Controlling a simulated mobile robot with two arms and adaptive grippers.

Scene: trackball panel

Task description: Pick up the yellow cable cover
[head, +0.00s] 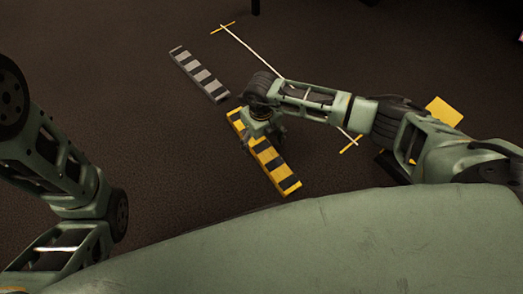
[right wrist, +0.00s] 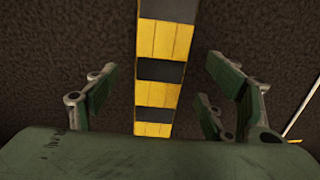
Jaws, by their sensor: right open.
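The yellow cable cover (head: 277,168) is a long strip with black blocks, lying on the dark floor in the middle of the head view. My right arm reaches over it and hides part of it. My right gripper (head: 262,135) is above the cover. In the right wrist view the cover (right wrist: 158,90) runs up the middle between the open fingers of the right gripper (right wrist: 160,92), with a gap on each side. The fingers hold nothing. My left arm shows at the left edge of the head view, but its gripper is out of view.
A grey and black striped cable cover (head: 199,74) lies on the floor beyond the yellow one, to the upper left. A thin white cable (head: 250,52) runs across the floor behind my right arm. The floor left of the covers is clear.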

